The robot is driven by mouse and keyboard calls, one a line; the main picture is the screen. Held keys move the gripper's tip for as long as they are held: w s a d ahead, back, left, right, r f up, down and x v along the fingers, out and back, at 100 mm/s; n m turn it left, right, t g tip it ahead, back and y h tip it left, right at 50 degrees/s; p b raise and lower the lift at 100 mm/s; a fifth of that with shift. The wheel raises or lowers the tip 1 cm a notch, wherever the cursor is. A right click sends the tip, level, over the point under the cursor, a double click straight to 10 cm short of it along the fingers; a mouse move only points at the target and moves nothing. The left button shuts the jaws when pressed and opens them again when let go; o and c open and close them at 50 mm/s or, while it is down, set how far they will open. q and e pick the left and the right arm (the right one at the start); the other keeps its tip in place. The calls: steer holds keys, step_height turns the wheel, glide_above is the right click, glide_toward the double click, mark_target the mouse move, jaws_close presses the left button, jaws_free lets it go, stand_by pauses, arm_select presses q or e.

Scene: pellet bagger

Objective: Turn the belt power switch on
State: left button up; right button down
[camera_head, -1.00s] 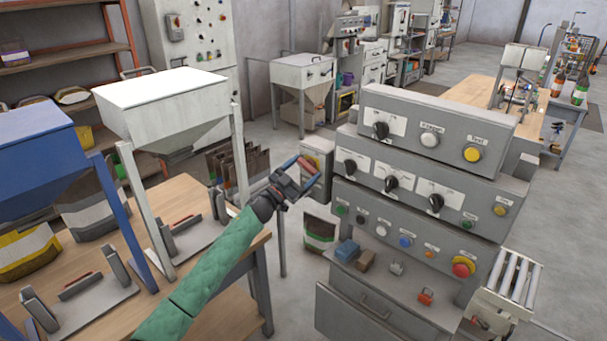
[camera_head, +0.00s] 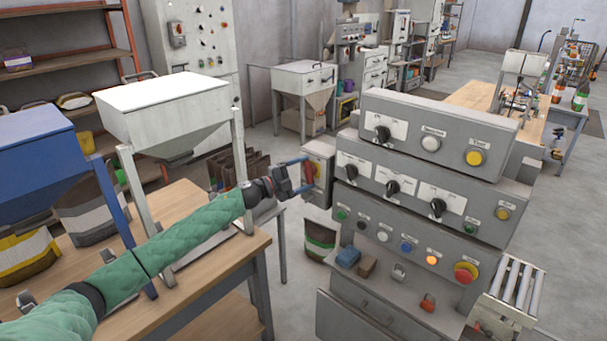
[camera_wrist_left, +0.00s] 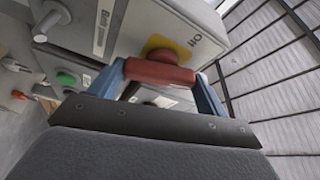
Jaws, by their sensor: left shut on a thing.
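The belt power switch has a red handle (camera_head: 308,173) on a grey box (camera_head: 322,165) at the left side of the console. My left gripper (camera_head: 304,176) is at this box with its blue fingers on either side of the handle. In the left wrist view the red handle (camera_wrist_left: 160,73) sits between the two blue fingers, shut on it. A yellow plate (camera_wrist_left: 167,47) and an "Off" label show behind it. The handle looks about upright in the head view. My right gripper is not in view.
The grey console (camera_head: 430,180) carries knobs, buttons and a lit orange lamp (camera_head: 432,259). A wooden table (camera_head: 225,255) with a white hopper (camera_head: 165,95) stands to the left. A bag (camera_head: 318,240) sits on the floor below the switch box.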

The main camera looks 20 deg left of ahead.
arm_select(q)
steer(key=shift+r+m, duration=0.1)
steer(key=shift+m, duration=0.4)
steer(key=shift+m+g+p, duration=0.4)
steer(key=shift+m+p, duration=0.05)
steer(key=shift+m, duration=0.15)
steer(key=shift+m+g+p, duration=0.3)
steer(key=shift+m+p, duration=0.05)
steer(key=shift+m, duration=0.35)
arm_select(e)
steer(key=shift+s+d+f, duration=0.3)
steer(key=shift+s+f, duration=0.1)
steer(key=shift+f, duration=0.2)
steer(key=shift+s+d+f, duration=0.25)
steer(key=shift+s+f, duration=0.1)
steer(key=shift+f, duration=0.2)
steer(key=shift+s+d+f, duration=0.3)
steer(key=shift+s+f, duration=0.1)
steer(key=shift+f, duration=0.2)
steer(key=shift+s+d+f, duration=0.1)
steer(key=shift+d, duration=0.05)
arm_select(q)
steer(key=o, duration=1)
steer(key=shift+y, duration=0.3)
steer(key=shift+s+a, duration=0.1)
